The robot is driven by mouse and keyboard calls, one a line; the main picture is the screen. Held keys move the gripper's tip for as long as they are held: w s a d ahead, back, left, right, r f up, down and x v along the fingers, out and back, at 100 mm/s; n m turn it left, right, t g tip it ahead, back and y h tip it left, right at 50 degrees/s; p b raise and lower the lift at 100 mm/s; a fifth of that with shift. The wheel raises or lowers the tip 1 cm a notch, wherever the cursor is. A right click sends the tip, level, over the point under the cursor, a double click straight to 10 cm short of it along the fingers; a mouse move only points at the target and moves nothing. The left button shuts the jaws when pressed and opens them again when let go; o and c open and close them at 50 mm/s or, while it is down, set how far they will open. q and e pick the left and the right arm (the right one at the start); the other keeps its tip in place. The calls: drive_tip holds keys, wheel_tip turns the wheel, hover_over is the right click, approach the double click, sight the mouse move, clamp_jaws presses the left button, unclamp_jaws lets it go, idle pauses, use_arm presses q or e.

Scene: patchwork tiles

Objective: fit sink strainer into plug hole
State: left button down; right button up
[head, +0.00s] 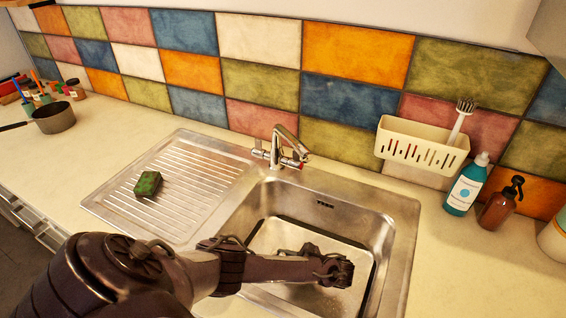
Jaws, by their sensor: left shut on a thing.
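My left gripper (338,273) reaches in from the lower left and is over the steel sink basin (385,225). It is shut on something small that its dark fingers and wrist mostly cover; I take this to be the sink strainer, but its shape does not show. I cannot make out the plug hole, which may be behind my arm or gripper. A pale panel with a dark edge (283,228) lies in the lower part of the basin, partly covered by my arm. My right gripper is not in view.
A chrome tap (284,146) stands behind the basin. A green sponge (148,184) lies on the ribbed drainboard (196,180). A cream caddy with a brush (422,145), a blue bottle (466,187) and a brown bottle (499,205) are at right. A saucepan (54,117) is far left.

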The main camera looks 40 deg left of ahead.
use_arm(q)
drive_tip(key=shift+f+b, duration=0.85)
drive_tip(key=shift+f, duration=0.15)
drive_tip(key=c, duration=1.2)
unclamp_jaws()
wheel_tip(320, 180, up, 9)
drive_tip(key=p, duration=0.3)
drive_tip(key=shift+f, duration=0.1)
wheel_tip(320, 180, up, 11)
drive_tip(key=p, duration=1.1)
